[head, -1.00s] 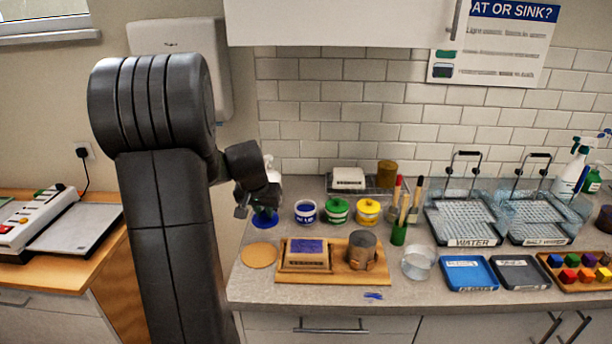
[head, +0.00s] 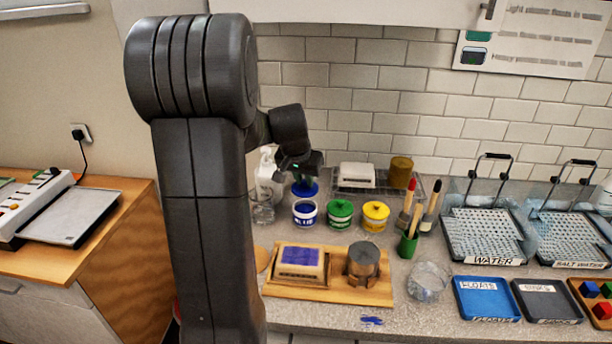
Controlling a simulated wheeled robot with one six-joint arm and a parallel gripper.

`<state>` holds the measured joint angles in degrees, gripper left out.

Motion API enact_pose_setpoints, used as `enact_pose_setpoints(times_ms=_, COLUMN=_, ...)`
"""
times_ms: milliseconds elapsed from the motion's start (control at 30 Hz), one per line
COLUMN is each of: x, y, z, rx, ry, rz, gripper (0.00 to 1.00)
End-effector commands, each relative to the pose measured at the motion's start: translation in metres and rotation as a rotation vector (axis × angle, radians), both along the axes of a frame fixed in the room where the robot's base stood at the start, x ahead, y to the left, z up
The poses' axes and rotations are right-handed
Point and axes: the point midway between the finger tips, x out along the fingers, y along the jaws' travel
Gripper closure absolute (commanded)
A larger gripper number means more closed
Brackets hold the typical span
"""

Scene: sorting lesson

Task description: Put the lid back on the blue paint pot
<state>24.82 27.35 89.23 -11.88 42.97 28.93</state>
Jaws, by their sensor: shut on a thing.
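The blue paint pot (head: 305,214) is a white-labelled tub with blue paint showing in its open top. My gripper (head: 304,176) points down and is shut on the blue lid (head: 305,189). The lid is roughly level and shows just above the pot's rim in the picture, over it or a little behind; I cannot tell which. The fingertips are dark and partly hidden.
A clear bottle (head: 264,205) stands left of the pots. A wire rack (head: 347,186) with a white block is behind. A brush holder (head: 408,245) is to the right. A wooden board (head: 380,292) with a sponge-like block and a metal cup lies in front.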

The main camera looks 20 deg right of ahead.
Motion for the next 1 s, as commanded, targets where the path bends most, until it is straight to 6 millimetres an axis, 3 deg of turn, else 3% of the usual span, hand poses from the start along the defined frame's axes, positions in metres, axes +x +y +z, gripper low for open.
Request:
enact_pose_setpoints(times_ms=500, x=0.000, y=0.000, z=-0.051, rx=0.000, ry=0.000, rz=0.001, gripper=1.00)
enact_pose_setpoints(times_ms=1000, x=0.000, y=0.000, z=-0.055, rx=0.000, ry=0.001, rz=0.001, gripper=1.00)
